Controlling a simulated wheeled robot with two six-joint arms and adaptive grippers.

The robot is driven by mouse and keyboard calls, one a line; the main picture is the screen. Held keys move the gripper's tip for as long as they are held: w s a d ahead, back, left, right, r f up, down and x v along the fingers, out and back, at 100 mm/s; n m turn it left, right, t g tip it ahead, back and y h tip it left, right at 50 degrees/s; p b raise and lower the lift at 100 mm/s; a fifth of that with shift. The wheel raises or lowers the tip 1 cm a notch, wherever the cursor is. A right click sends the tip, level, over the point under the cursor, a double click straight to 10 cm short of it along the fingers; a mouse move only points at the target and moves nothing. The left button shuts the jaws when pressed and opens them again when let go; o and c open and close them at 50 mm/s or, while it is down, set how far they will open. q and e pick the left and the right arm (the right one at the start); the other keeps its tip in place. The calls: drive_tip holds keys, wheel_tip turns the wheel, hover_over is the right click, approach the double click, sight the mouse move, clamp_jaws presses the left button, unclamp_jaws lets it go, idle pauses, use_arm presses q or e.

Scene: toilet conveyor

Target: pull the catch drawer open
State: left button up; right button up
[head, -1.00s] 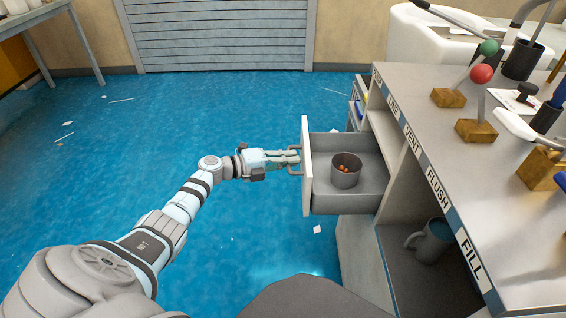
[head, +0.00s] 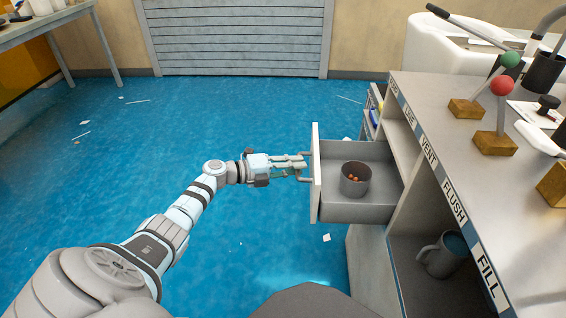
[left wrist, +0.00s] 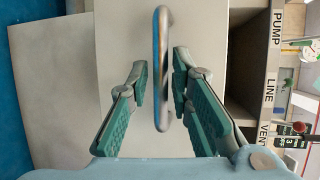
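The catch drawer (head: 316,190) stands pulled well out from the left side of the grey cabinet. A grey cup (head: 355,180) with small brown pieces in it stands inside. My left gripper (head: 304,167) is at the outer face of the drawer front. In the left wrist view, the drawer's upright bar handle (left wrist: 162,70) lies between the two fingertips of my left gripper (left wrist: 160,85). A gap shows on each side of the handle, so the fingers are open around it and not clamped. My right gripper is not in view.
The cabinet top (head: 455,150) carries labels and levers with red and green knobs. A grey mug (head: 443,255) stands in the open shelf below. Blue floor (head: 120,180) left of the drawer is clear but for small scraps. A table (head: 50,30) stands at far left.

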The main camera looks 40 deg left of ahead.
use_arm(q)
drive_tip(key=v, duration=1.1)
